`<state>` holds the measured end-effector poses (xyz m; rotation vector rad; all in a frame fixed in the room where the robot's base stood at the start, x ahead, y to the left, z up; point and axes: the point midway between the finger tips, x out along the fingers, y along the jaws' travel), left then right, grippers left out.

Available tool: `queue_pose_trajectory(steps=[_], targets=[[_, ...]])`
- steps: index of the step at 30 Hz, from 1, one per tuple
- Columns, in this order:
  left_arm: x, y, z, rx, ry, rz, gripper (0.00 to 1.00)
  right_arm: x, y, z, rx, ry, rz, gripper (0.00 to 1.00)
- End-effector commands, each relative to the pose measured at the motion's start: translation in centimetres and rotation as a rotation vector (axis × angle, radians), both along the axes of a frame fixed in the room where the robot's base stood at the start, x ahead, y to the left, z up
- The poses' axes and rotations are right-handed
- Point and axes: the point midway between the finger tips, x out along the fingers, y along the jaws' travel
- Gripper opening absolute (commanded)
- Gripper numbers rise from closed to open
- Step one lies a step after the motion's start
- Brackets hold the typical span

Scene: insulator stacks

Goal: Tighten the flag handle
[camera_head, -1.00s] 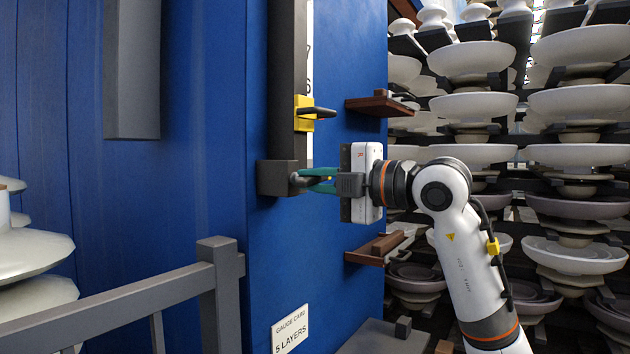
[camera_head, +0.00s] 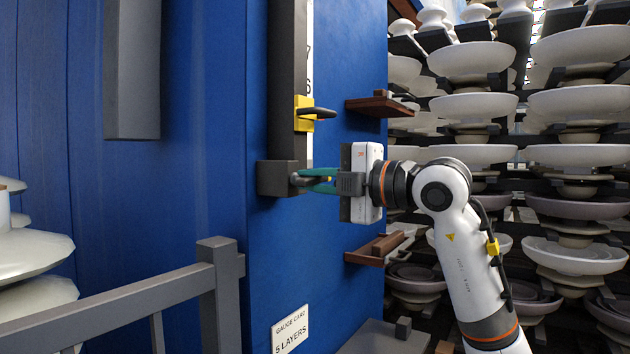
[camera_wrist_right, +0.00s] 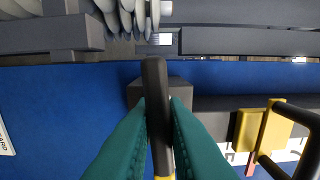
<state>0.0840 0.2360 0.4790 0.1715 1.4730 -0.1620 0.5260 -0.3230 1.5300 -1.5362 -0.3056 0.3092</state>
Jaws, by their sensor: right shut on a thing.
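The flag handle (camera_wrist_right: 156,110), a dark bar with a bit of yellow at its near end, lies between the green fingertips in the right wrist view. It sits at the dark grey block (camera_head: 276,178) at the bottom of the upright gauge rail (camera_head: 285,70) on the blue wall. My right gripper (camera_head: 313,181) reaches in from the right and is shut on the handle; it also shows in the right wrist view (camera_wrist_right: 160,112). The fingers partly hide the handle in the head view. My left gripper is not in view.
A yellow slider (camera_head: 304,114) with a black grip sits on the rail above my right gripper. Brown shelves (camera_head: 382,106) stick out from the blue wall's right edge. A grey railing (camera_head: 120,300) stands at lower left. Racks of insulators (camera_head: 575,155) fill the right side.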

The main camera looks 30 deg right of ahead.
Motion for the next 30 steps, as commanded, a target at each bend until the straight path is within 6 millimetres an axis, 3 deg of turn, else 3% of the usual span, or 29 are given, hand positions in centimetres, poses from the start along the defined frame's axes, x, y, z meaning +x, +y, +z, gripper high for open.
queue_pose_trajectory(steps=[24,25,27,28,30], targets=[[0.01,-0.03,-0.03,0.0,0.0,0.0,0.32,0.06,0.05,-0.19,0.0,0.005,0.0,0.0],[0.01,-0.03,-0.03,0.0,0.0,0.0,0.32,0.06,0.05,-0.19,0.0,0.005,0.0,0.16],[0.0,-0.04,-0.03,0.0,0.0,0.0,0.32,0.05,0.04,-0.18,0.0,0.005,0.0,0.27],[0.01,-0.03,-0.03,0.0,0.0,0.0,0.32,0.04,0.04,-0.17,0.0,0.005,0.0,0.32],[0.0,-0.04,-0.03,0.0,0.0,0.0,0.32,0.03,0.03,-0.13,0.0,0.004,0.0,0.33]])
